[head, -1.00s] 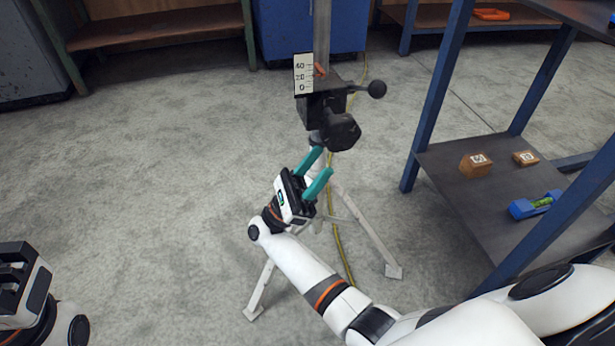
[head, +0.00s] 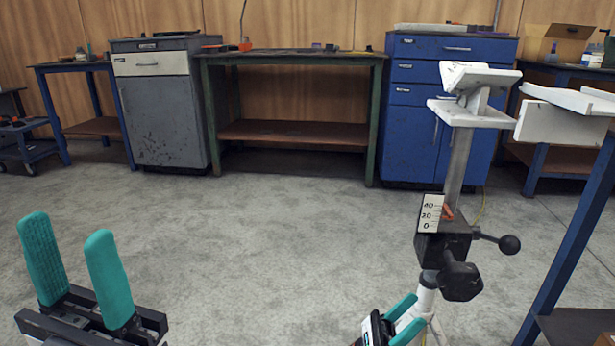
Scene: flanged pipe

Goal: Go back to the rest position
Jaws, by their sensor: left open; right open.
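The stand (head: 459,165) is upright at the right, with a white V-shaped head on a grey post. A black clamp (head: 443,245) with round knobs sits on the post, beside a white scale card (head: 431,213) marked 0, 20, 40 and a small orange pointer. My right gripper (head: 409,312) is low in the picture, open and empty, just below and left of the clamp. The picture's bottom edge cuts off its arm. My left gripper (head: 68,226) is at the lower left, its teal fingers pointing up, open and empty, well apart from the stand.
A blue-framed bench (head: 568,240) stands close at the right, with a white object (head: 560,125) at its top. A grey cabinet (head: 160,110), a green-legged workbench (head: 290,130) and a blue cabinet (head: 400,130) line the back wall. The middle floor is clear.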

